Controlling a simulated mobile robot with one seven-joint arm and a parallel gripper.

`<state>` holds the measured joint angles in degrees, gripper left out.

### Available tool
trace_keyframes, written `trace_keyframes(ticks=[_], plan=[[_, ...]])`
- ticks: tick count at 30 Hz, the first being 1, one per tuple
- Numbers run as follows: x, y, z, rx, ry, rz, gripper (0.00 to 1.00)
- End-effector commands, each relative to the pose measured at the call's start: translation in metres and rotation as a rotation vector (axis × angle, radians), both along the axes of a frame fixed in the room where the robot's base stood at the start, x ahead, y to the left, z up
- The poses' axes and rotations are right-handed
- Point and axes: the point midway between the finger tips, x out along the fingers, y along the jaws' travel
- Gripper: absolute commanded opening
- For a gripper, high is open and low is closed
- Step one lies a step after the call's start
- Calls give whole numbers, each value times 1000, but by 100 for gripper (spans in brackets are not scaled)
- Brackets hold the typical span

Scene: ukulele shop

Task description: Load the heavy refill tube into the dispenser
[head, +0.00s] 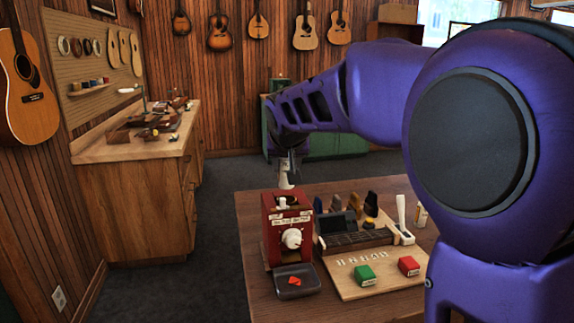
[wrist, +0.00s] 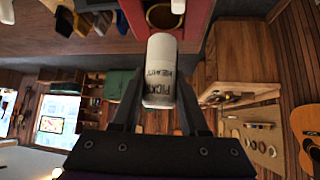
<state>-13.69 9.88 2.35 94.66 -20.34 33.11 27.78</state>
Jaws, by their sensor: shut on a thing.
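The white refill tube (wrist: 160,72), lettered "PICKS HEAVY", is held between the two fingers of my gripper (wrist: 157,98) in the wrist view. In the head view my gripper (head: 287,160) is above the red dispenser (head: 268,238), with the tube (head: 284,182) pointing down, slightly tilted. The dispenser has a white knob on its front and an opening in its top. In the wrist view the tube's far end is close to a round dark opening (wrist: 163,17) in the dispenser. I cannot tell whether they touch.
A dark tray (head: 312,277) with a red piece sits before the dispenser. To its right, a wooden board (head: 345,283) bears a fretted neck (head: 358,240), a green box (head: 365,275) and a red box (head: 409,266). A workbench (head: 140,150) stands at left.

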Motion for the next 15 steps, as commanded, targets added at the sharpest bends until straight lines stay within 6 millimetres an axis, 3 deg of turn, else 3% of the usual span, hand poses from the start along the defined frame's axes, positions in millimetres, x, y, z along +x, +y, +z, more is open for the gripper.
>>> trace_keyframes(ticks=[15], plan=[[0,0,-50,0,0,0,0]])
